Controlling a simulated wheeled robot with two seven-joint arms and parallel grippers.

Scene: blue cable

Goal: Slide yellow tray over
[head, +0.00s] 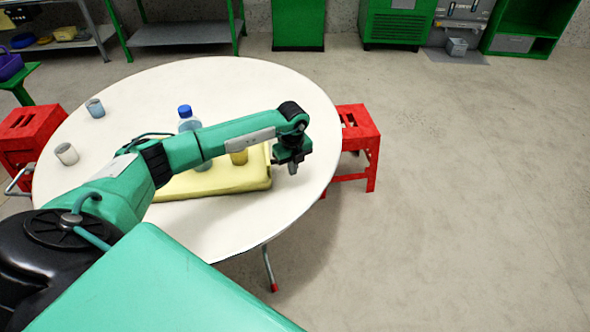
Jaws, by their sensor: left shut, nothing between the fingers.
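My left gripper (292,168) is shut and empty, pointing down just beyond the tray's right edge. I cannot tell whether it touches the tray. My right gripper is not in view.
The round table (245,88) has free room at its back and front. A blue-grey cup (96,108) and a whitish cup (67,154) stand at its left. Red stools stand right (357,145) and left (28,135) of the table. Open floor lies to the right.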

